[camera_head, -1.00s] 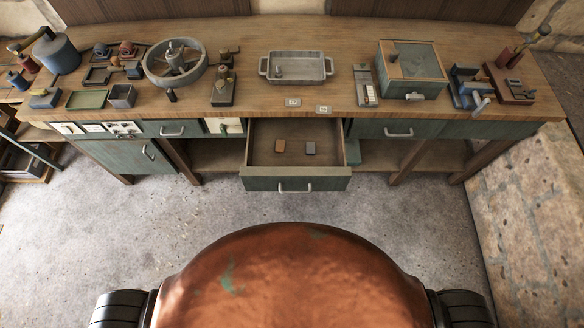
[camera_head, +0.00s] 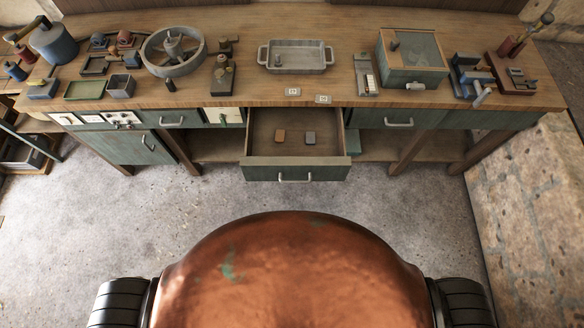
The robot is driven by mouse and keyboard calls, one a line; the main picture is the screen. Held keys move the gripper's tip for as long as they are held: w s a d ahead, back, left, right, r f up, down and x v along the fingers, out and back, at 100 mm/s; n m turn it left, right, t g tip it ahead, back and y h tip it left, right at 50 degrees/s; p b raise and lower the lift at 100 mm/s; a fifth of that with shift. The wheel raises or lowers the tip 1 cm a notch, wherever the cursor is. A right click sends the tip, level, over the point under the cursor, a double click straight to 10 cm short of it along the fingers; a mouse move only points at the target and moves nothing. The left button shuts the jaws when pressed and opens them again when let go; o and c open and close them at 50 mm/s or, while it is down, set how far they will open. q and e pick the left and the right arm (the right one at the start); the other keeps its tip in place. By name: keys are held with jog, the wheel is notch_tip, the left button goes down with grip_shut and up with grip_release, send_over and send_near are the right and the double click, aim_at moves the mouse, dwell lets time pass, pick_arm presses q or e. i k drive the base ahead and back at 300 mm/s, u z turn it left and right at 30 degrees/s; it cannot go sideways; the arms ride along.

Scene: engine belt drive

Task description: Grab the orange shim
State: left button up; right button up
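The drawer sticks out from the workbench (camera_head: 330,100), its handle (camera_head: 295,181) facing me. Above it on the bench stand a metal tray (camera_head: 297,66), a flywheel (camera_head: 173,52) and a glass-topped box (camera_head: 412,77). The concrete floor in front is clear.

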aim_at(280, 134)
jog(key=k, duration=1.2)
jog(key=u, duration=0.95)
jog(key=i, duration=1.7)
jog(key=z, duration=0.45)
